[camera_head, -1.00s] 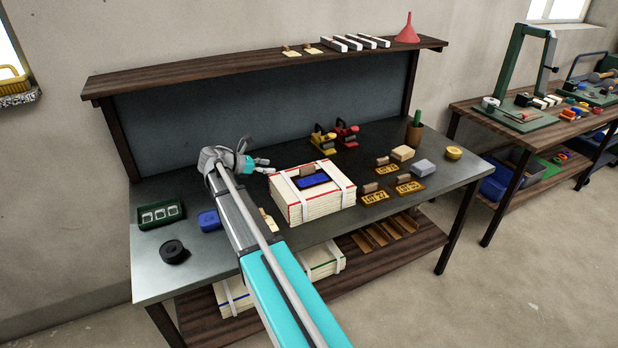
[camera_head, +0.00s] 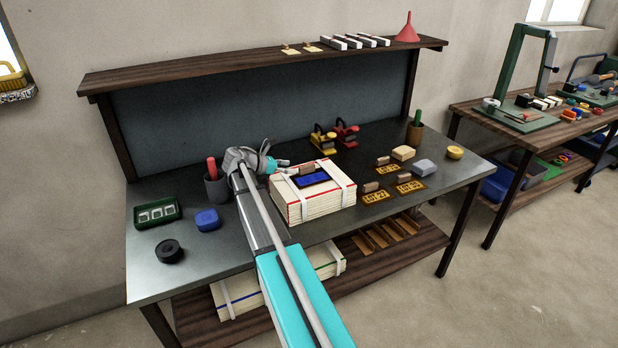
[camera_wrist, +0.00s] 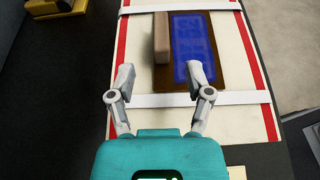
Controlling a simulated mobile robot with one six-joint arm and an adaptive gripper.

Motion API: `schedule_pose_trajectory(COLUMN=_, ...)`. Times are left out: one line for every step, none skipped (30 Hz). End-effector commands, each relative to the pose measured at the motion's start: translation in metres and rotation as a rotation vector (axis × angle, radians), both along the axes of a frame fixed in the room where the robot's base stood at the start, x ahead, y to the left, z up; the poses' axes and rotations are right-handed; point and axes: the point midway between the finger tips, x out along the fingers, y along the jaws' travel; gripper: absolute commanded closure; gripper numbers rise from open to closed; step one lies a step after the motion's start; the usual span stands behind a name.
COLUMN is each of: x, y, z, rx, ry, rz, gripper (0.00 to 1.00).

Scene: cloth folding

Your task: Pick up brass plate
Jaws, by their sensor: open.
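A brownish plate (camera_wrist: 225,75) with a blue stencil-like area lies on a strapped, red-edged stack (camera_head: 305,208). It also shows in the head view as a blue patch (camera_head: 313,180). A wooden block handle (camera_wrist: 161,38) stands along the plate's left side. Two yellow-brass plates with dark markings, one nearer (camera_head: 375,197) and one farther right (camera_head: 411,187), lie on the bench right of the stack. My gripper (camera_wrist: 160,76) is open and empty above the stack. Its right fingertip overlaps the blue area's near edge in the wrist view; the height gap is unclear.
The workbench (camera_head: 225,262) also holds a green tray (camera_head: 157,226), blue box (camera_head: 207,219), black ring (camera_head: 169,251) and grey pot with red handle (camera_head: 216,188). Yellow (camera_head: 323,142) and red (camera_head: 346,133) tools stand behind the stack. A shelf (camera_head: 200,72) spans the back.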

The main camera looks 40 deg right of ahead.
Motion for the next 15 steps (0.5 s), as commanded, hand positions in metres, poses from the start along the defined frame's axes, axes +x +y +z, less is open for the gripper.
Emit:
schedule_pose_trajectory(x=-0.0006, y=-0.0023, z=-0.0018, rx=0.0, ry=0.0, rz=0.0, gripper=0.34)
schedule_pose_trajectory(x=-0.0007, y=-0.003, z=-0.0019, rx=0.0, ry=0.0, rz=0.0, gripper=0.34)
schedule_pose_trajectory(x=-0.0009, y=-0.0036, z=-0.002, rx=0.0, ry=0.0, rz=0.0, gripper=0.34)
schedule_pose_trajectory(x=-0.0009, y=-0.0038, z=-0.0018, rx=0.0, ry=0.0, rz=0.0, gripper=0.34)
schedule_pose_trajectory(x=-0.0009, y=-0.0039, z=-0.0018, rx=0.0, ry=0.0, rz=0.0, gripper=0.34)
schedule_pose_trajectory(x=-0.0008, y=-0.0038, z=-0.0016, rx=0.0, ry=0.0, rz=0.001, gripper=0.34)
schedule_pose_trajectory(x=-0.0008, y=-0.0037, z=-0.0015, rx=0.0, ry=0.001, rz=0.001, gripper=0.34)
schedule_pose_trajectory(x=-0.0008, y=-0.0037, z=-0.0014, rx=0.0, ry=0.001, rz=0.001, gripper=0.34)
schedule_pose_trajectory(x=-0.0008, y=-0.0036, z=-0.0014, rx=0.0, ry=0.001, rz=0.001, gripper=0.34)
schedule_pose_trajectory(x=-0.0008, y=-0.0036, z=-0.0014, rx=0.0, ry=0.001, rz=0.001, gripper=0.34)
schedule_pose_trajectory(x=-0.0008, y=-0.0036, z=-0.0014, rx=0.0, ry=0.001, rz=0.001, gripper=0.34)
schedule_pose_trajectory(x=-0.0008, y=-0.0036, z=-0.0015, rx=0.0, ry=0.001, rz=0.001, gripper=0.34)
schedule_pose_trajectory(x=-0.0009, y=-0.0039, z=-0.0019, rx=0.0, ry=0.001, rz=0.001, gripper=0.34)
schedule_pose_trajectory(x=-0.0011, y=-0.0045, z=-0.0022, rx=0.0, ry=0.001, rz=0.001, gripper=0.34)
schedule_pose_trajectory(x=-0.0015, y=-0.0056, z=-0.0032, rx=0.0, ry=0.0, rz=0.001, gripper=0.34)
